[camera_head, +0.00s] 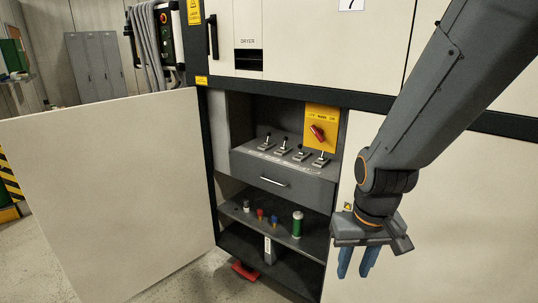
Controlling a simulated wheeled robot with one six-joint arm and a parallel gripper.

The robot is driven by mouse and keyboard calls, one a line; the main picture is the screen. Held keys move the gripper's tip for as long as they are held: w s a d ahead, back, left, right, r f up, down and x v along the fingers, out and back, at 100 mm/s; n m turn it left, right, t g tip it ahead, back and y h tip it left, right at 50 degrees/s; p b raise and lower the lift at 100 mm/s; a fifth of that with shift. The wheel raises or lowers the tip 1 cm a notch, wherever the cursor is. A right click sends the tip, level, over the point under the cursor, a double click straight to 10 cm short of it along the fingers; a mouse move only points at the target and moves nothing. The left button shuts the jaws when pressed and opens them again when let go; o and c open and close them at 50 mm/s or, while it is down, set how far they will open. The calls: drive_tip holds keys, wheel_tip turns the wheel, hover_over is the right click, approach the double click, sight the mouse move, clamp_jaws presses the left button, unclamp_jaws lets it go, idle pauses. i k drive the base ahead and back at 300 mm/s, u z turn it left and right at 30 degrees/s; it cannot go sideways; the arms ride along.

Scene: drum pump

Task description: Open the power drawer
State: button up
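The grey drawer (300,191) with a silver bar handle (275,182) sits inside the open cabinet, below a panel with several lever switches (283,150). I cannot tell whether its front stands out from the cabinet at all. My gripper (357,262) hangs to the right of the drawer, in front of the closed cream panel. Its two blue fingers point down with a gap between them. It is open, empty and apart from the handle.
The large cream cabinet door (110,195) stands swung open to the left. A yellow plate with a red rotary switch (318,132) is above the drawer at right. Below, a shelf (262,226) holds small coloured items and a green cylinder (297,224). A red object (245,271) lies low down.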

sight(308, 180)
drive_tip(key=u, duration=0.05)
drive_tip(key=k, duration=0.55)
drive_tip(key=u, duration=0.65)
drive_tip(key=i, duration=1.5)
drive_tip(key=z, duration=0.7)
